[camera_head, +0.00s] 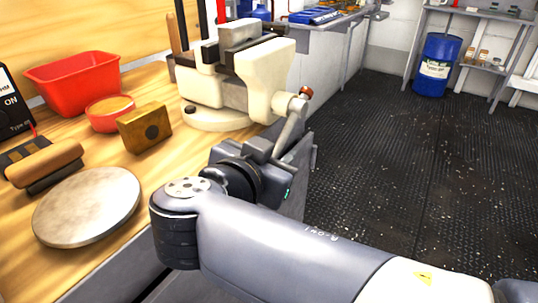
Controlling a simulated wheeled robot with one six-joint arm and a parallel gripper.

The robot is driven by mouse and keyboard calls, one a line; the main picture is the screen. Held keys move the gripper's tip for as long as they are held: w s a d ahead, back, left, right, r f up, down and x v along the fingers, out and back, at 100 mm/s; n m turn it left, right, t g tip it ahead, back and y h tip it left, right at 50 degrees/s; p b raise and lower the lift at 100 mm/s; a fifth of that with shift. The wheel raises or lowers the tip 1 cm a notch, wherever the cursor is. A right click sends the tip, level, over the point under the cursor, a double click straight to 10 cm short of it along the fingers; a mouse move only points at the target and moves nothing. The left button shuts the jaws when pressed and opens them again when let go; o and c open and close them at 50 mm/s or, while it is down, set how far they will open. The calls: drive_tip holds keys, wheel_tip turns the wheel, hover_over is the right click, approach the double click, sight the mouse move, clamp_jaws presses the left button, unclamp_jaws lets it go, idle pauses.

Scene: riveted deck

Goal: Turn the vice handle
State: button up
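The cream vice (262,72) stands on the right end of the wooden bench. Its grey handle bar (289,127) slants from a red-brown knob at the upper right down to the lower left, through a round hub on the front of the vice. My gripper (279,152) is at the lower end of the handle, with the bar's end between or just in front of its fingers. The handle's lower tip is hidden there. I cannot tell whether the fingers are closed on the bar or still apart from it.
On the wooden bench are a red bin (75,80), a red bowl (110,112), a brass-coloured block (145,127), a wooden-handled brush (43,165) and a round metal disc (88,206). A blue drum (437,65) stands at the back. The dark floor (410,165) at right is clear.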

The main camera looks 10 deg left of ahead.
drive_tip(key=p+v, duration=0.2)
drive_tip(key=v, duration=0.8)
drive_tip(key=shift+s+a, duration=0.15)
drive_tip(key=shift+s, duration=0.25)
